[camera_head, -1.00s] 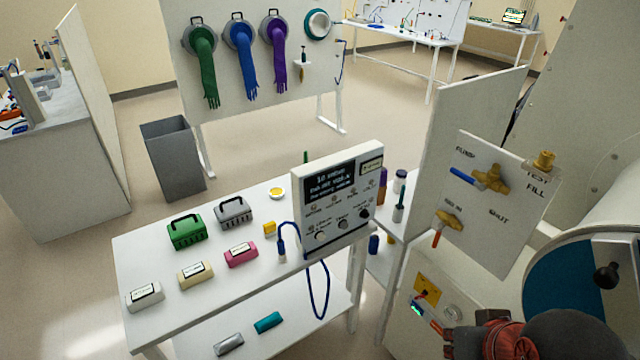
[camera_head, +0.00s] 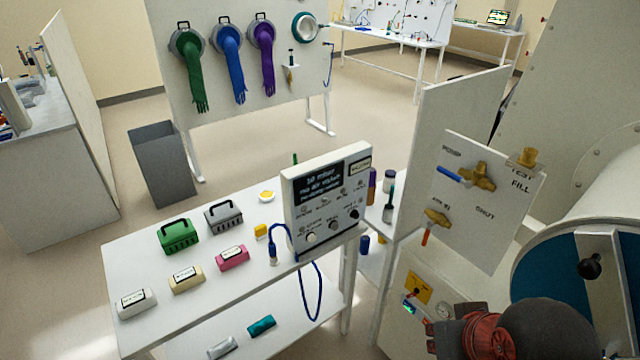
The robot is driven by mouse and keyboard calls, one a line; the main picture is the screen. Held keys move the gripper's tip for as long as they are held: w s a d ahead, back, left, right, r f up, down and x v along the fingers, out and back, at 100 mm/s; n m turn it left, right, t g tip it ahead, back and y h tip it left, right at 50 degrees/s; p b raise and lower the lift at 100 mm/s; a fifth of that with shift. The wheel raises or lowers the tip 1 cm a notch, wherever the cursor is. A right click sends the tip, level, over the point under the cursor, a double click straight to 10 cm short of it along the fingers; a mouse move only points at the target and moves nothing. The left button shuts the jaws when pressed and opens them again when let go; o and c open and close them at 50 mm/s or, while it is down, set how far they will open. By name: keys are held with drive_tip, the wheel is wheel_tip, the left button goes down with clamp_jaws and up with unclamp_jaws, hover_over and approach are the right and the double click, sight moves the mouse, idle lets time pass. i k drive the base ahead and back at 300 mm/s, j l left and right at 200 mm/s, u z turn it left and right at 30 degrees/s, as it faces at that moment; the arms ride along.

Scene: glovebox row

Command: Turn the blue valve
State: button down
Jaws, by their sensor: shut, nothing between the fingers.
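The blue valve is a brass body (camera_head: 478,176) with a blue lever (camera_head: 448,174), high on a white panel at the right. Its lever points left and slightly up. My gripper (camera_head: 440,343) shows only in part at the bottom edge, right of centre, dark and red. It is shut and empty, below the panel and apart from both valves. Its fingertips are hard to make out.
A white bench (camera_head: 150,255) with cases, small labelled blocks and a display box (camera_head: 325,200) stands left of the panel. An upright white board (camera_head: 435,130) stands beside the panel. A large round blue-faced door (camera_head: 535,260) is at right. A grey bin (camera_head: 160,165) stands on open floor.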

sight(468, 185)
drive_tip(key=k+l+z, duration=0.1)
drive_tip(key=z, duration=0.35)
drive_tip(key=l+z, duration=0.15)
drive_tip(key=z, duration=0.25)
drive_tip(key=l+z, duration=0.2)
drive_tip(key=z, duration=0.25)
drive_tip(key=k, duration=0.05)
